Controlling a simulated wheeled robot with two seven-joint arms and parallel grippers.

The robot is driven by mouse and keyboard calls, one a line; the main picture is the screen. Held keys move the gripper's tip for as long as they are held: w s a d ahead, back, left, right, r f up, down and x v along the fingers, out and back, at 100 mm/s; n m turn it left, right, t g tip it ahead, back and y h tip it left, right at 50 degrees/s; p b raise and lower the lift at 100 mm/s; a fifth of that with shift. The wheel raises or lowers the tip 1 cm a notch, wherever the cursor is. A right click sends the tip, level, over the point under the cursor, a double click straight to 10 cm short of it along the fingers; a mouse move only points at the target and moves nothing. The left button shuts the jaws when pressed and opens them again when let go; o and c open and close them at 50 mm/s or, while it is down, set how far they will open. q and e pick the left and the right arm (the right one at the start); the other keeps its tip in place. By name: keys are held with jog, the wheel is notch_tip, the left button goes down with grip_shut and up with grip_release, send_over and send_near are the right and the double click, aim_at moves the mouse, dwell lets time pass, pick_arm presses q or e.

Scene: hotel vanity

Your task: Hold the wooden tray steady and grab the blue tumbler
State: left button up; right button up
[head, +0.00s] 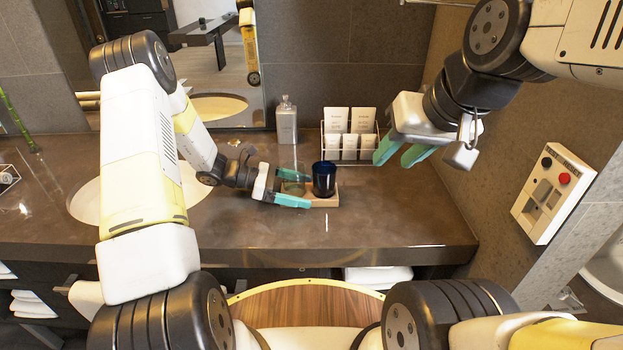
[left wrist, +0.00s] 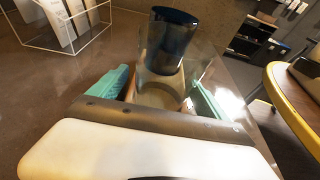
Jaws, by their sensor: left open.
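The wooden tray (head: 327,203) lies on the counter, largely hidden by my left gripper. The dark blue tumbler (head: 324,180) stands upright on its right part, and also shows in the left wrist view (left wrist: 170,42). A clear glass (head: 293,187) stands left of the tumbler. My left gripper (head: 301,190) is low at the tray's left side, its teal fingers apart on either side of the clear glass (left wrist: 192,82). I cannot tell whether the fingers touch the tray. My right gripper (head: 401,156) is open and empty, above the counter to the right of the tumbler.
A sink basin (head: 95,205) is at the left. The counter (head: 400,215) right of the tray is clear. A wooden stool seat (head: 305,303) is in front.

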pick_arm(q)
jog(key=shift+d+f, duration=0.2)
jog(key=shift+d, duration=0.45)
